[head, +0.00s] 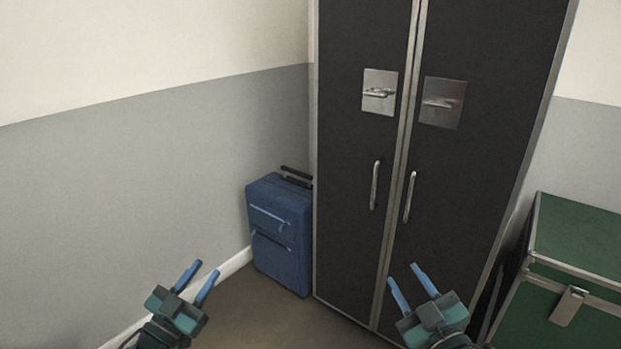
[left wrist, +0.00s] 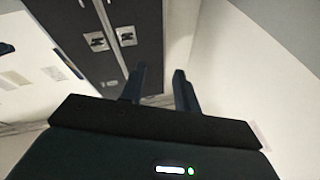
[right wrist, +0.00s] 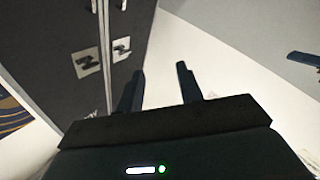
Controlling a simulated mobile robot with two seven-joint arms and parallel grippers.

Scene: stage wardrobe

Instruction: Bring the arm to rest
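My left gripper (head: 204,275) is at the lower left of the head view, its two blue fingers apart and nothing between them. My right gripper (head: 405,280) is at the lower middle right, in front of the black wardrobe case (head: 350,150), also with fingers apart and empty. In the left wrist view the left fingers (left wrist: 160,85) stand apart. In the right wrist view the right fingers (right wrist: 164,84) stand apart. The wardrobe case also shows in both wrist views.
The case's two doors are shut, with long metal handles (head: 375,185) and square latch plates (head: 380,92). A blue suitcase (head: 282,240) stands in the corner by the grey wall (head: 120,190). A green trunk (head: 580,240) with metal edges is at the right. Some floor (head: 250,310) is clear.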

